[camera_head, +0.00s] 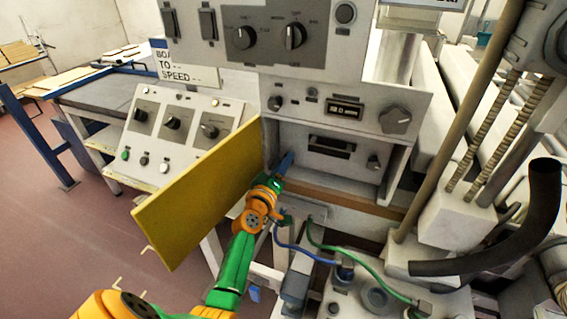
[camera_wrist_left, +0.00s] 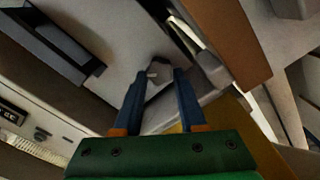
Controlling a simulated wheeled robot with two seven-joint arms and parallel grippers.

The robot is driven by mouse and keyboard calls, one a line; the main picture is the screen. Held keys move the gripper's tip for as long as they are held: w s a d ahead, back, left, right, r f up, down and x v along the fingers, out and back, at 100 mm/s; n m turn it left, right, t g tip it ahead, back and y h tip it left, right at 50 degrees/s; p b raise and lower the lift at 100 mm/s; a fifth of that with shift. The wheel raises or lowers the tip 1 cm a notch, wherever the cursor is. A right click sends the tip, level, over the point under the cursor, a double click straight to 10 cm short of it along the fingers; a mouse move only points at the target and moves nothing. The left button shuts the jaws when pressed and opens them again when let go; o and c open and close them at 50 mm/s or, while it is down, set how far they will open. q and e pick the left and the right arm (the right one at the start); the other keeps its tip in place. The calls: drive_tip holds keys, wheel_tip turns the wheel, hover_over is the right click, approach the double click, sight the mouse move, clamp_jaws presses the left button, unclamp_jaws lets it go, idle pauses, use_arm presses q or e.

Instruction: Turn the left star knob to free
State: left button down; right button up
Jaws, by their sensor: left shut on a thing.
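The left star knob is a small grey lobed knob (camera_wrist_left: 158,73) on a pale panel, between the blue fingertips in the left wrist view. My left gripper (camera_wrist_left: 158,78) is shut on it, with one finger on each side. In the head view the left gripper (camera_head: 287,160) reaches into the recess of the grey machine (camera_head: 330,160), past the open yellow door (camera_head: 200,195). There the gripper hides the left knob. A similar grey knob (camera_head: 374,161) sits at the right of the recess panel. My right gripper is not in view.
The yellow door stands open left of my left arm. Blue (camera_head: 305,252) and green (camera_head: 340,248) cables hang below the recess. A control box (camera_head: 172,135) with several knobs stands at left. A black hose (camera_head: 510,240) and pipes crowd the right.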

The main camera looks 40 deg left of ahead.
use_arm(q)
drive_tip(key=shift+f+n, duration=0.1)
drive_tip(key=shift+n, duration=3.6)
drive_tip(key=shift+c, duration=2.3)
unclamp_jaws()
drive_tip(key=shift+w, duration=0.1)
drive_tip(key=v, duration=0.7)
drive_tip(key=shift+p, duration=0.3)
drive_tip(key=shift+a+f, duration=0.1)
